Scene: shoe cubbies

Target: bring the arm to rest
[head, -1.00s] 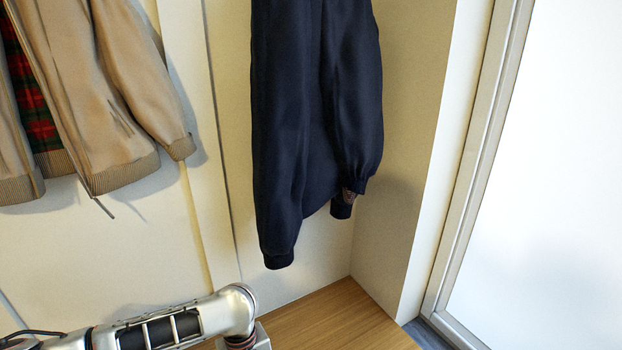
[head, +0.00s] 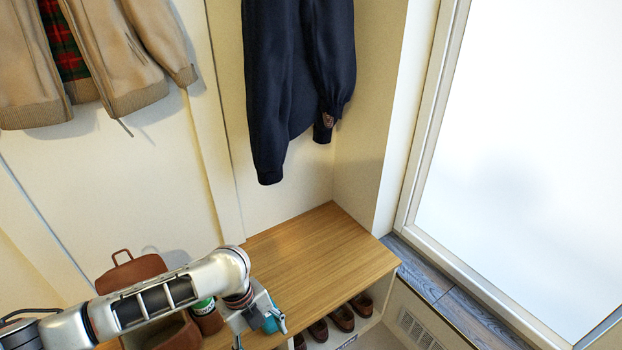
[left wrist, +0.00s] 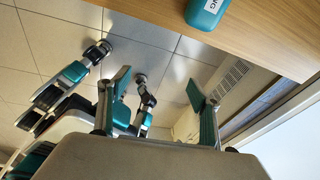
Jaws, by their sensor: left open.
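My left arm comes in from the left in the head view and ends in my left gripper (head: 260,334) over the front part of the wooden bench (head: 318,250). In the left wrist view the two teal fingers of this gripper (left wrist: 157,88) are spread wide apart, with nothing between them. Beyond them lies the tiled floor (left wrist: 180,75). My right gripper cannot be made out in either view.
A teal item (left wrist: 208,12) with white lettering rests on the bench near the gripper. A brown bag (head: 131,271) and a green-and-white container (head: 203,306) stand behind my arm. Brown shoes (head: 343,318) fill the cubby below. A dark jacket (head: 290,85) hangs above.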

